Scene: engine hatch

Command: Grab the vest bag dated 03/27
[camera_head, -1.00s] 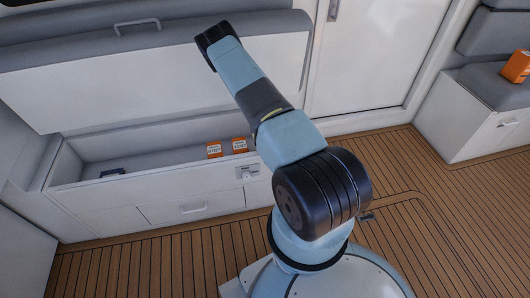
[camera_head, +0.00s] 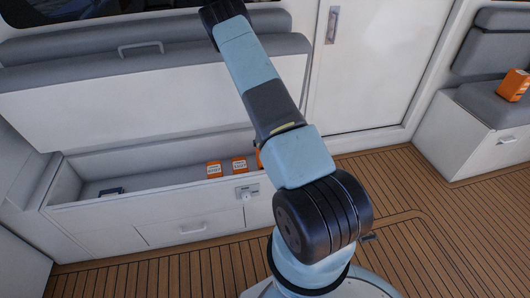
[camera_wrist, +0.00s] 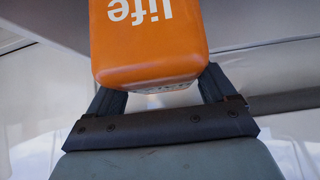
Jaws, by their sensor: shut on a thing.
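My gripper (camera_wrist: 158,88) is shut on an orange vest bag (camera_wrist: 145,45) in the wrist view. The bag sits between the two fingers with white lettering "life" upside down; its date label does not show. In the head view the gripper and held bag are out of sight beyond the arm. Two orange bags with white labels stand in the open bench locker, one at left (camera_head: 214,170) and one at right (camera_head: 239,165). A sliver of a third orange bag (camera_head: 259,156) shows at the arm's edge. The dates are too small to read surely.
The locker (camera_head: 150,201) lies open under its raised grey lid (camera_head: 130,95). A dark object (camera_head: 111,192) lies inside at left. Another orange bag (camera_head: 513,85) stands on the right seat (camera_head: 490,105). A white door (camera_head: 375,80) is behind my arm. The wooden floor is clear.

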